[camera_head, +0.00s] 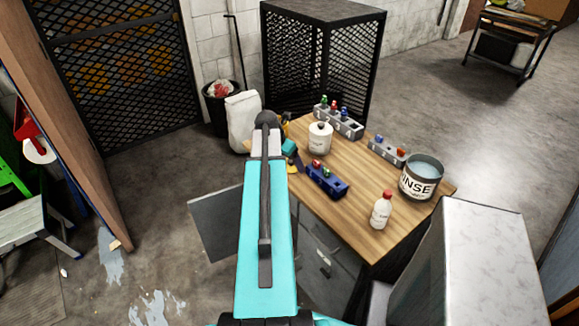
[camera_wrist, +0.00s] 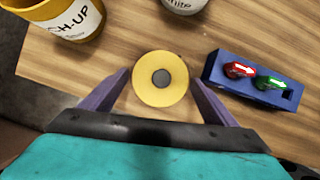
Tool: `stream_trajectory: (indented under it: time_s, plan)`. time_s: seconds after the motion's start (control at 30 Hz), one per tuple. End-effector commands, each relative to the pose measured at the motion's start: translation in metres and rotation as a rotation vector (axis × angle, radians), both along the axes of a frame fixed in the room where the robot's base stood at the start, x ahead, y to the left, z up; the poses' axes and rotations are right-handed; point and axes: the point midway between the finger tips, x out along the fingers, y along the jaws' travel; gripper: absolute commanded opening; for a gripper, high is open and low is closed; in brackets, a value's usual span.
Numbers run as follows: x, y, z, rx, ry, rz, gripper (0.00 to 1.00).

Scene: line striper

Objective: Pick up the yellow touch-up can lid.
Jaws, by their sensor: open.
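The yellow touch-up can lid (camera_wrist: 142,88) is a round yellow disc with a dark grey centre, over the wooden table in the wrist view. My gripper (camera_wrist: 160,80) is open, with one purple finger on each side of the lid and gaps between them. I cannot tell how far the fingertips are above the table. The yellow touch-up can (camera_wrist: 72,20) stands at the upper left, partly cut off. In the head view my arm hides much of this spot, and a bit of yellow (camera_head: 293,168) shows beside my gripper.
A blue rack (camera_wrist: 217,78) with red and green nozzles stands right of the lid. A white can (camera_head: 320,138) is behind. Grey racks (camera_head: 388,152), a rinse bucket (camera_head: 421,180) and a red-capped bottle (camera_head: 381,212) stand further right. The table's middle (camera_head: 365,185) is clear.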

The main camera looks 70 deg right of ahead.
Motion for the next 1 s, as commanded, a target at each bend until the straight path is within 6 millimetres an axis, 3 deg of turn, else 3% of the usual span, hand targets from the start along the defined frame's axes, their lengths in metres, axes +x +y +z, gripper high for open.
stream_trajectory:
  time_s: [0.47,0.67,1.0]
  plan:
    - [-0.0001,0.0,0.0001,0.0,0.0,0.0,0.81]
    - [-0.0002,0.0,0.0001,0.0,0.0,0.0,0.5]
    - [-0.0004,-0.0001,0.0009,0.0,0.0,0.0,0.5]
